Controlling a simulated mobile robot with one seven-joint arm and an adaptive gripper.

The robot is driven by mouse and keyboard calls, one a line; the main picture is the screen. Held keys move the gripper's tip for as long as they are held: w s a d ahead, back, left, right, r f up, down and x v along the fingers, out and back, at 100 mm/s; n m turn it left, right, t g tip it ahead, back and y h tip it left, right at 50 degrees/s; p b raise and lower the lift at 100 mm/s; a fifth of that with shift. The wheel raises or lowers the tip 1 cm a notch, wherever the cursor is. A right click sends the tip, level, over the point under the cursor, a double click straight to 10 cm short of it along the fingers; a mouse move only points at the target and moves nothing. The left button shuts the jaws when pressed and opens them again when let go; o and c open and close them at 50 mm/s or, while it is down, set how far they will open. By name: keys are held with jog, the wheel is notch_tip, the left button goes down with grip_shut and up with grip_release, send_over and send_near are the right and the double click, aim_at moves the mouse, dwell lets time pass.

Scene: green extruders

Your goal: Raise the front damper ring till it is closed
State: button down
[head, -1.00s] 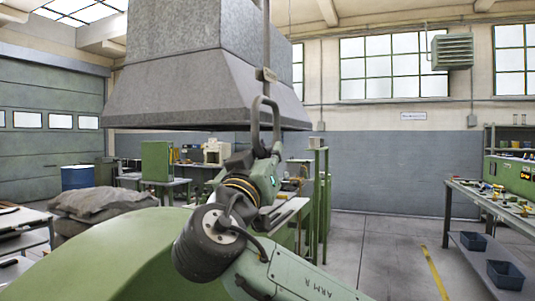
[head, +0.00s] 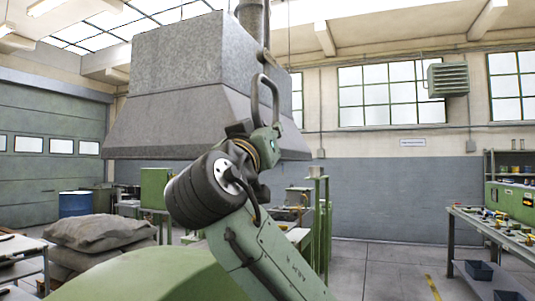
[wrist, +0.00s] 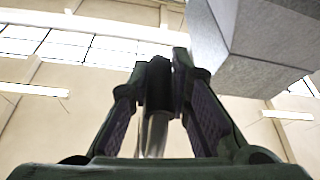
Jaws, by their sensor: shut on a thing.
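My gripper (wrist: 161,75) points upward in the wrist view. Its two dark fingers with purple inner pads are closed on a dark, narrow piece (wrist: 158,88), with a pale metal rod (wrist: 155,135) below it between the fingers. I take this piece to be the front damper ring; its ring shape is hidden by the fingers. In the head view my gripper (head: 263,56) is small, at the top of my raised arm, in front of the grey hood. A thin vertical rod (head: 267,22) runs upward from it beside the duct.
The large grey extraction hood (head: 180,75) hangs behind my gripper, close to it. A green rounded machine cover (head: 150,280) lies below my arm. Sacks (head: 100,232) stand at left and a workbench (head: 500,225) at right. Open floor lies between machine and bench.

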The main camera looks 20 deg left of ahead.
jog(key=shift+s+r, duration=0.1)
jog(key=shift+r, duration=0.35)
jog(key=c, duration=1.5)
grip_release()
jog(key=shift+f, duration=0.15)
jog(key=shift+o, duration=0.2)
jog(key=v, duration=1.2)
